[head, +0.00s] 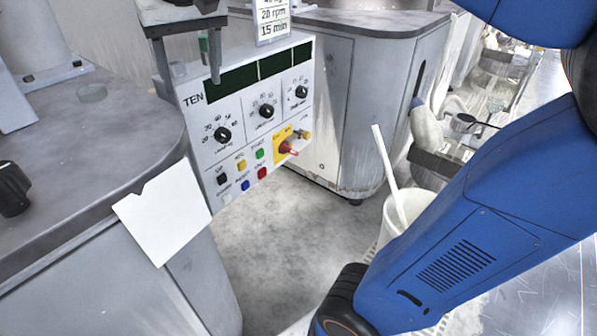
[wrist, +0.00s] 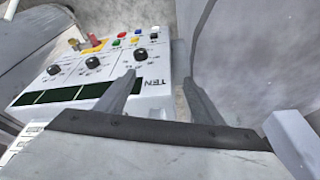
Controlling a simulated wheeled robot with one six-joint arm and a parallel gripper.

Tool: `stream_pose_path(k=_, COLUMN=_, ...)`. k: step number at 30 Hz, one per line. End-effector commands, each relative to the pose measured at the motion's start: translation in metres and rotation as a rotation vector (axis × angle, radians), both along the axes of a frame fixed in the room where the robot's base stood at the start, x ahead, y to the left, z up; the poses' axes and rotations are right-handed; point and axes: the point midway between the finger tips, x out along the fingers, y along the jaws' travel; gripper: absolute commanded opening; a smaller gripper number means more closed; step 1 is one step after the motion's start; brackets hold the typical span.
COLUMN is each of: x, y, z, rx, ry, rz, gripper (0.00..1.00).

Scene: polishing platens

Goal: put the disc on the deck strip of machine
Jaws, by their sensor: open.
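A small, thin, translucent greenish disc (head: 92,93) lies flat on the grey deck (head: 120,130) of the machine at left in the head view. My gripper (head: 190,86) is to the right of the disc, in front of the control panel marked TEN (head: 240,105), with its fingers pointing down. In the wrist view my gripper (wrist: 158,82) is also open, with the panel (wrist: 95,75) and bare floor beyond the fingertips. I do not see the disc in the wrist view.
A black knob (head: 12,190) stands on the deck at far left. A white notched card (head: 165,213) hangs over the deck's front edge. A grey cabinet (head: 365,100) stands behind the panel. A white bucket with a stick (head: 395,215) is at right. Floor between is clear.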

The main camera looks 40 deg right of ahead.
Motion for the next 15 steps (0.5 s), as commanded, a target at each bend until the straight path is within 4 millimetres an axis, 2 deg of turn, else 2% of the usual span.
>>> stream_pose_path(k=1, x=-0.012, y=-0.014, z=-0.013, rx=0.001, ry=-0.002, rz=-0.001, gripper=0.61)
stream_pose_path(k=6, x=-0.052, y=-0.053, z=-0.063, rx=0.002, ry=-0.02, rz=0.016, gripper=0.61)
stream_pose_path(k=15, x=-0.133, y=-0.104, z=-0.172, rx=-0.003, ry=-0.06, rz=0.036, gripper=0.61)
